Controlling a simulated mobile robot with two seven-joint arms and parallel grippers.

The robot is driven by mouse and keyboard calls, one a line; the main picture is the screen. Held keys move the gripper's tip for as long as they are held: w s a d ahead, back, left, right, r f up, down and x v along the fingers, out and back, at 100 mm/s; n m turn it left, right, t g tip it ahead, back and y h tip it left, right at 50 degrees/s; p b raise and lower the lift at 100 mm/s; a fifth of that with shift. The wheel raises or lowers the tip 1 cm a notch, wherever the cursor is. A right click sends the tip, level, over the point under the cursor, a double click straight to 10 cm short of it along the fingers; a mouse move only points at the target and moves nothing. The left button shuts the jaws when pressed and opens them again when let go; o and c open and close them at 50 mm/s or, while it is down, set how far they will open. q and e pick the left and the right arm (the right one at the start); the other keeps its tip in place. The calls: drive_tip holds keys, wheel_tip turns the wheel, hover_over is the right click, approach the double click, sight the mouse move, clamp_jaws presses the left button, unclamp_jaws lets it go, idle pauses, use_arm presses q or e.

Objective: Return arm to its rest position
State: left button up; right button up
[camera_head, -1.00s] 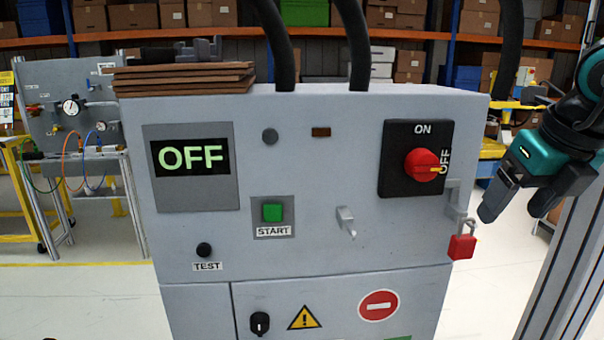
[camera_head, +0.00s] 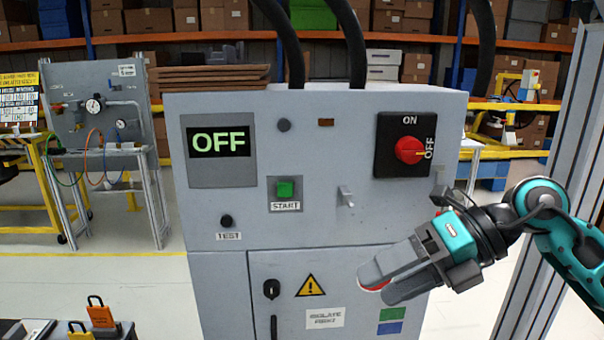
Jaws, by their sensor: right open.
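My right gripper (camera_head: 382,288) is in front of the lower right of the grey cabinet (camera_head: 300,225), its fingers pointing left and slightly down. The fingers are apart, with nothing seen held between them. A bit of red shows at the fingers, apparently the round sign on the cabinet door behind them. The right arm (camera_head: 575,240) comes in from the right edge, bent at a teal joint. The bracket (camera_head: 440,192) on the cabinet's right edge is partly hidden by my gripper, and the red padlock there cannot be made out clearly. My left gripper is not in view.
The cabinet carries a red rotary switch (camera_head: 409,150) at OFF, a green start button (camera_head: 285,189) and a display (camera_head: 219,142) reading OFF. A metal post (camera_head: 560,130) stands at the right, close to my arm. Orange (camera_head: 100,314) and yellow padlocks are at lower left.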

drive_tip(key=s+a+m+y, duration=0.2)
drive_tip(key=a+y, duration=0.3)
drive_tip(key=y, duration=0.1)
drive_tip(key=w+d+f+m+t+h, duration=0.2)
drive_tip(key=d+f+m+t+h, duration=0.2)
drive_tip(key=f+m+t, duration=0.75)
drive_tip(key=w+d+f+m+t+h, duration=0.2)
drive_tip(key=d+f+m+t+h, duration=0.3)
drive_tip(key=m, duration=1.2)
drive_tip(key=s+d+f+m+g+h, duration=0.1)
drive_tip(key=s+f+m+g+h, duration=0.2)
drive_tip(key=s+f, duration=0.3)
drive_tip(key=s+d+f+m+g+h, duration=0.1)
drive_tip(key=s+f+m+g+h, duration=0.2)
drive_tip(key=s+f, duration=0.4)
wheel_tip(320, 180, down, 6)
drive_tip(key=shift+s+r+m, duration=0.1)
drive_tip(key=shift+s+m, duration=0.15)
drive_tip(key=shift+m, duration=0.5)
drive_tip(key=shift+d, duration=0.1)
